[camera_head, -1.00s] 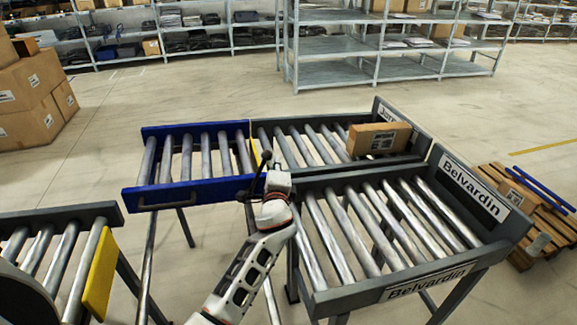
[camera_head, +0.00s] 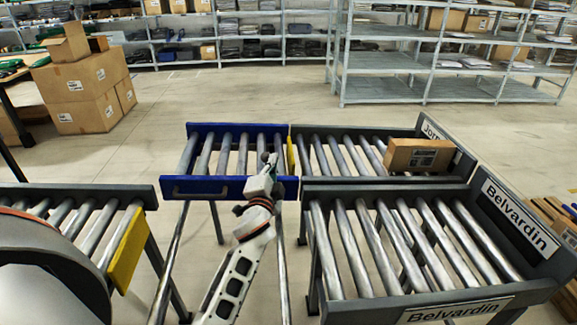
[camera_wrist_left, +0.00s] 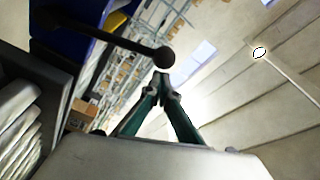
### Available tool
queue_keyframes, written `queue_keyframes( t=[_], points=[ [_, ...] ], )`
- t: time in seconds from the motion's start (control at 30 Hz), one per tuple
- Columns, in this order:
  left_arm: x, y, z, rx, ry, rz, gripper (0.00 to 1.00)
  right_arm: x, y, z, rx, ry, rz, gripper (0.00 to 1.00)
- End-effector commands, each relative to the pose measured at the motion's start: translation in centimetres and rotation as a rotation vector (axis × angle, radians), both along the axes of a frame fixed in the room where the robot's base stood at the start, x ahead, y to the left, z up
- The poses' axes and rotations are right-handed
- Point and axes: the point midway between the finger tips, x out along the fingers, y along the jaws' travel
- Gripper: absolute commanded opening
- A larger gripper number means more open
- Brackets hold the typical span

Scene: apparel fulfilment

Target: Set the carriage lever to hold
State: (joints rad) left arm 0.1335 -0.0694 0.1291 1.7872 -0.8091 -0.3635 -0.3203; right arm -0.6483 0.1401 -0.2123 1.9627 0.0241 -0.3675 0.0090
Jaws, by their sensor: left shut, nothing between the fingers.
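The blue carriage (camera_head: 232,187) with its rollers stands against the left end of the back grey conveyor. The carriage lever shows in the left wrist view as a dark rod with a round ball knob (camera_wrist_left: 163,57). It runs from the dark blue frame at upper left. My left gripper (camera_head: 271,162) is at the carriage's right end, by the yellow stop. In the left wrist view its green fingers (camera_wrist_left: 163,82) are shut and empty, with tips just below the knob; I cannot tell whether they touch. In the head view the arm largely hides the lever. My right gripper is out of view.
A front conveyor (camera_head: 410,293) marked Belvardin lies right of my left arm. A cardboard box (camera_head: 418,155) sits on the back conveyor (camera_head: 440,130). Another conveyor with a yellow end plate (camera_head: 127,249) stands at left. Stacked boxes (camera_head: 82,78) and shelves (camera_head: 400,90) are farther back.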

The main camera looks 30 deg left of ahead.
Motion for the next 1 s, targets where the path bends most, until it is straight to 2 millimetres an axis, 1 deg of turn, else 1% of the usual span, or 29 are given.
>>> queue_keyframes(
  t=[0.03,0.1,0.3,0.6,1.0],
  points=[
    [-0.4,0.5,-0.5,-0.032,-0.018,0.001,0.00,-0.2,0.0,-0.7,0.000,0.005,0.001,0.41],
    [-0.8,1.1,-0.6,-0.070,-0.044,0.001,0.00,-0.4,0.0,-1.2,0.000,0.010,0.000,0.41],
    [-1.7,2.4,-0.8,-0.151,-0.099,0.000,0.00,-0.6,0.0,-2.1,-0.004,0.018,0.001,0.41],
    [-2.2,3.2,-0.9,-0.201,-0.135,-0.001,0.00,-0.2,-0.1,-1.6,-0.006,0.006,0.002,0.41],
    [-2.3,3.5,-1.0,-0.204,-0.134,0.004,0.00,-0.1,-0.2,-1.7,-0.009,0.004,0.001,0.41]
  ],
)
